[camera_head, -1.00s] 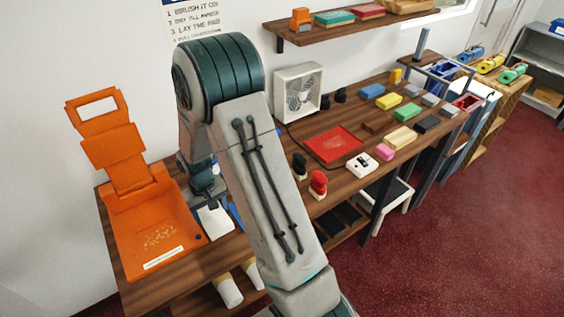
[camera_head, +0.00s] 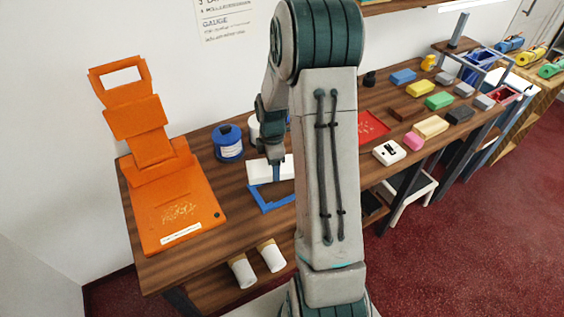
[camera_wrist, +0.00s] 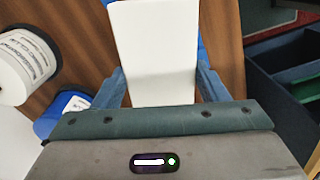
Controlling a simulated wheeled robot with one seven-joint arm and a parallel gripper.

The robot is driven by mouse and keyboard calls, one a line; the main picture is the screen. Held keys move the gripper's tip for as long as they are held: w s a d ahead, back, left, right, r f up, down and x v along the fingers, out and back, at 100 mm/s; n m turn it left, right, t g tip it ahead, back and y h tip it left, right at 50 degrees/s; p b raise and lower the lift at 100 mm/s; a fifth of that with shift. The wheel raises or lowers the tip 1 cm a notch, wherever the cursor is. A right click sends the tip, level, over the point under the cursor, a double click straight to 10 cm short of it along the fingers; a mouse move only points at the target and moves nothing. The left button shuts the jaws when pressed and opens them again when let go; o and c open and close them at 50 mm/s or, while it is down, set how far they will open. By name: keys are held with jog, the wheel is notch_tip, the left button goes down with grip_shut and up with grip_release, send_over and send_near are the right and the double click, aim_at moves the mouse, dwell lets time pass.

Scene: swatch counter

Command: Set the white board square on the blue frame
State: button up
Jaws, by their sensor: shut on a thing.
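The white board (camera_head: 261,171) is held between the fingers of my gripper (camera_head: 277,172), which is shut on it. In the wrist view the board (camera_wrist: 153,50) runs away from the palm, with a finger at each side. The blue frame (camera_head: 268,206) lies on the wooden counter, under and in front of the board in the head view. The board hides its back part. A blue strip of the frame (camera_wrist: 203,45) shows beside the board in the wrist view. I cannot tell whether board and frame touch.
An orange stand (camera_head: 178,212) is at the left. A blue-and-white spool (camera_head: 228,143) and another white spool (camera_head: 254,131) stand behind the board. My arm hides the counter to the right. Farther right are a white device (camera_head: 389,152) and several coloured blocks.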

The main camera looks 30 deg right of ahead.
jog(key=d+n, duration=0.2)
jog(key=n, duration=0.1)
jog(key=shift+s+d+r+n, duration=0.15)
jog(key=shift+s+d+n, duration=0.15)
jog(key=b, duration=0.6)
send_over(282, 187)
jog(key=shift+f, duration=3.85)
jog(key=shift+f+b, duration=0.45)
jog(key=shift+f, duration=0.15)
jog(key=o, duration=1.1)
jog(key=shift+o, duration=0.2)
notch_tip(282, 187, up, 14)
jog(key=shift+s+b, duration=0.1)
jog(key=shift+b, duration=0.4)
jog(key=s+a+r+m+t, duration=0.1)
jog(key=s+a+r+m, duration=0.2)
jog(key=s+a+m, duration=0.4)
jog(key=s+a+r+m+t, duration=0.2)
jog(key=s+a+m, duration=0.5)
jog(key=s+m, duration=0.4)
jog(key=shift+s+a+r, duration=0.15)
jog(key=shift+s+r, duration=0.45)
jog(key=shift+s, duration=0.05)
